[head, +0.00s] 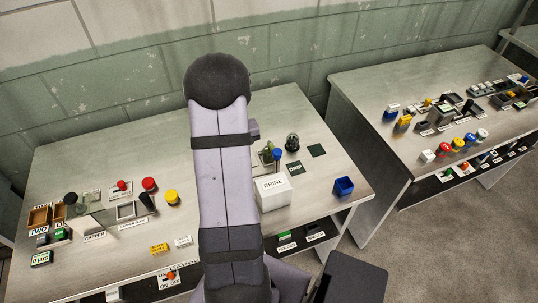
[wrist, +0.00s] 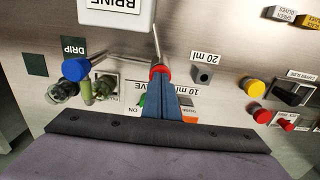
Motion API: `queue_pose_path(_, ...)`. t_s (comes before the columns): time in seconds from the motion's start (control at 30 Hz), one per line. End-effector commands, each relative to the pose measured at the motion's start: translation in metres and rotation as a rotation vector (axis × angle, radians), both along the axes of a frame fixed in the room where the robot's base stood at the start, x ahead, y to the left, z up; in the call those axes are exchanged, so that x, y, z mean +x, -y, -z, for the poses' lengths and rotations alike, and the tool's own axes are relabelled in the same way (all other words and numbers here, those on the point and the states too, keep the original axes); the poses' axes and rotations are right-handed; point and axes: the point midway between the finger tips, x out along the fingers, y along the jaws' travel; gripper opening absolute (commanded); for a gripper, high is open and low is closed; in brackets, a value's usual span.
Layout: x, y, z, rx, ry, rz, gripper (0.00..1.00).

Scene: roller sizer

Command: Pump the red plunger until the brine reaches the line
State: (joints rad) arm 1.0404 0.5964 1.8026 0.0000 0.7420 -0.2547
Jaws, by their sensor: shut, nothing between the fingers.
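The red plunger's round knob (wrist: 159,69) shows at the end of a thin metal rod in the wrist view. My gripper (wrist: 168,88) is shut and empty, its blue fingertips right at the knob; I cannot tell if they touch it. The white BRINE tank (wrist: 117,12) stands at the top of the wrist view. It also shows in the head view (head: 273,192), right of my arm. A jar with green contents (wrist: 104,87) stands left of my fingers. The brine level and its line cannot be made out. My arm hides the plunger and gripper in the head view.
A blue knob (wrist: 76,69) and a dark green jar (wrist: 62,91) stand near the DRIP label. A blue open box (head: 344,187) sits near the bench's right edge. A second bench (head: 365,92) stands apart at right.

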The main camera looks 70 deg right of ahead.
Motion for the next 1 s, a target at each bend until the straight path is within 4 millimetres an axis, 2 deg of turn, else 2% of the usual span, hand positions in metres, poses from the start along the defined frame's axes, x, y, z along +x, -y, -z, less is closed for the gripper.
queue_pose_path(0.47, 0.000, -0.001, -0.003, 0.002, -0.001, 0.000, 0.00)
queue_pose_path(1.0, 0.000, 0.000, -0.031, 0.001, -0.001, 0.000, 0.00)
